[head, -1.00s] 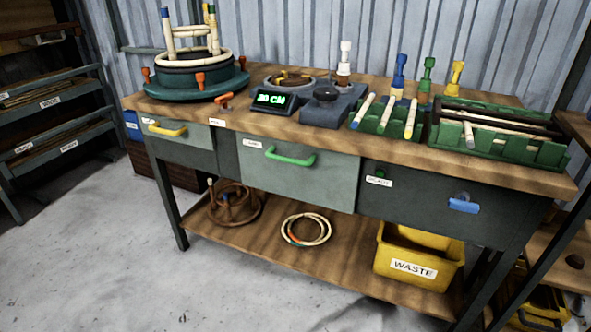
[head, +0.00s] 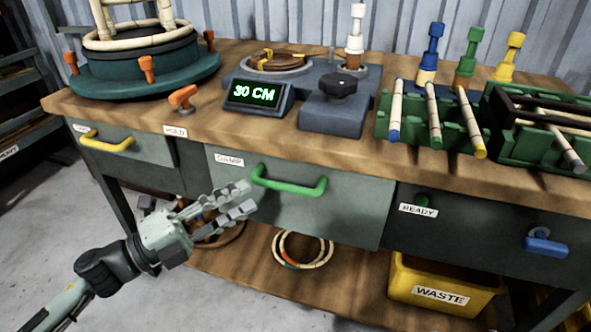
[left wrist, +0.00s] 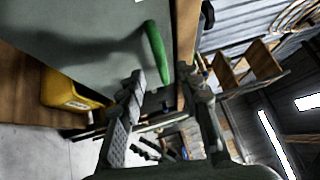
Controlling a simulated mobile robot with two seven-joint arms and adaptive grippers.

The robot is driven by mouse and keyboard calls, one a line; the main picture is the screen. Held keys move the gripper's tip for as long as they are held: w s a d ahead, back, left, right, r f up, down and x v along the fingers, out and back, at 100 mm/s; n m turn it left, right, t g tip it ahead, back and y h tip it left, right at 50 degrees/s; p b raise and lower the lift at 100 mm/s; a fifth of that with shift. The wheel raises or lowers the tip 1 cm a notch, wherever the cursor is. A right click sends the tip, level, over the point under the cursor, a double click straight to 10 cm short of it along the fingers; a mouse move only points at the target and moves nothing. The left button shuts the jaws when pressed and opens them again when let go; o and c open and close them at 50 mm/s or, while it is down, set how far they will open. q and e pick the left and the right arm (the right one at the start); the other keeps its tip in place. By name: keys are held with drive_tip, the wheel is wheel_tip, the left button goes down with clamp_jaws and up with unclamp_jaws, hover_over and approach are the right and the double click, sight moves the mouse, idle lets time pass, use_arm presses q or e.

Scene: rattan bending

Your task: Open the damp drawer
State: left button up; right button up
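The damp drawer (head: 330,220) has a grey-green front with a DAMP label (head: 229,159) and a green bar handle (head: 290,188). Its front sits under the tabletop and looks shut. My left gripper (head: 250,198) is open and empty, its fingertips just left of and slightly below the handle's left end. In the left wrist view the green handle (left wrist: 158,55) lies ahead, lined up with the gap between the spread fingers (left wrist: 168,85); contact cannot be made out. My right gripper is in neither view.
A yellow WASTE bin (head: 440,292) and rattan rings (head: 303,262) sit on the lower shelf.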

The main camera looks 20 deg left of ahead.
sight(284, 187)
use_arm(q)
drive_tip(key=w+d, duration=0.1)
drive_tip(key=d, duration=0.1)
drive_tip(key=w+d+m+g, duration=0.1)
drive_tip(key=d, duration=0.1)
drive_tip(key=w+d+r+m+h+p, duration=0.1)
drive_tip(key=w+d, duration=0.1)
drive_tip(key=shift+w+d+g, duration=0.1)
drive_tip(key=shift+d+g, duration=0.05)
drive_tip(key=shift+g, duration=0.15)
drive_tip(key=shift+w+d, duration=0.3)
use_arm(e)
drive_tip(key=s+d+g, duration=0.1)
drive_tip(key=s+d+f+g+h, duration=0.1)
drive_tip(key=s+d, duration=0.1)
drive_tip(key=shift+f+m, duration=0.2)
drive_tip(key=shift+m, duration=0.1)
use_arm(q)
drive_tip(key=shift+c, duration=0.3)
clamp_jaws()
